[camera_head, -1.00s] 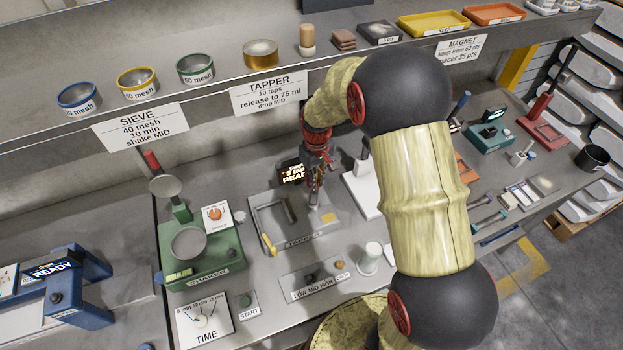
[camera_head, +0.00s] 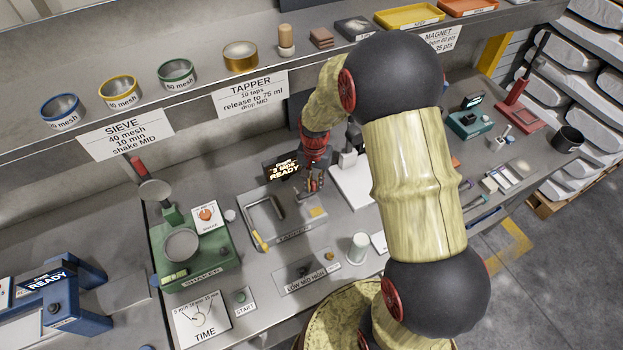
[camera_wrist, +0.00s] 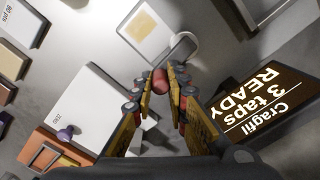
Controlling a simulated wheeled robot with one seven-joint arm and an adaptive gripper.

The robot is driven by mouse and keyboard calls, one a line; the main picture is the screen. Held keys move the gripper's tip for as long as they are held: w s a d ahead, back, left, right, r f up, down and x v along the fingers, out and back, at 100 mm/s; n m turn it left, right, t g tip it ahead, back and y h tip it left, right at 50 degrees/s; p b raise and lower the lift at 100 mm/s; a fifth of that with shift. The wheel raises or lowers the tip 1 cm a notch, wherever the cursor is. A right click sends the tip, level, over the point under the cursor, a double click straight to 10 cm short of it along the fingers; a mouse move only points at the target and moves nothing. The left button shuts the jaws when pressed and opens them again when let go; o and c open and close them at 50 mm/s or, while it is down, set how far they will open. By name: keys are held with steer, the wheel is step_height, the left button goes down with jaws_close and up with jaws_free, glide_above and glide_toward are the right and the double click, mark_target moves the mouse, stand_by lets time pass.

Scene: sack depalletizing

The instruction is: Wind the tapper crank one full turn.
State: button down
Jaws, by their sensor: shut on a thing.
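The tapper (camera_head: 292,237) is a grey tray-like unit on the bench, with a yellow-handled lever (camera_head: 260,241) at its front left. Its dark display (camera_head: 283,170) reads "3 taps READY"; it also shows at the right of the wrist view (camera_wrist: 262,108). My gripper (camera_head: 314,184) is at the tapper's right rear side. In the wrist view, my gripper (camera_wrist: 161,82) is shut on the reddish crank knob (camera_wrist: 159,78). A pale grey crank arm (camera_wrist: 186,46) curves away behind it. The fingers hide part of the knob, and the arm hides the crank's mount in the head view.
A white stand (camera_head: 352,185) is close to the right of my gripper. The green shaker (camera_head: 200,255) stands left of the tapper. A control plate (camera_head: 306,280) and a white cup (camera_head: 358,248) are in front. The shelf (camera_head: 205,100) runs above and behind.

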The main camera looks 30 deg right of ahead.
steer(key=s+m, duration=0.1)
steer(key=m, duration=0.1)
steer(key=s+m+p, duration=0.1)
steer(key=m, duration=0.1)
steer(key=shift+a+m, duration=0.15)
steer(key=shift+m, duration=0.15)
steer(key=shift+s+a+m+p, duration=0.1)
steer(key=shift+s+a+m, duration=0.15)
steer(key=shift+m, duration=0.55)
steer(key=shift+s+a+m+p, duration=0.1)
steer(key=shift+s+m, duration=0.25)
steer(key=shift+m, duration=0.45)
steer(key=shift+s+a+m+p, duration=0.1)
steer(key=shift+s+a+m, duration=0.15)
steer(key=shift+m, duration=0.55)
steer(key=c, duration=1.8)
jaws_free()
steer(key=shift+c, duration=0.2)
steer(key=shift+o, duration=0.5)
step_height(320, 180, up, 12)
steer(key=shift+a, duration=0.1)
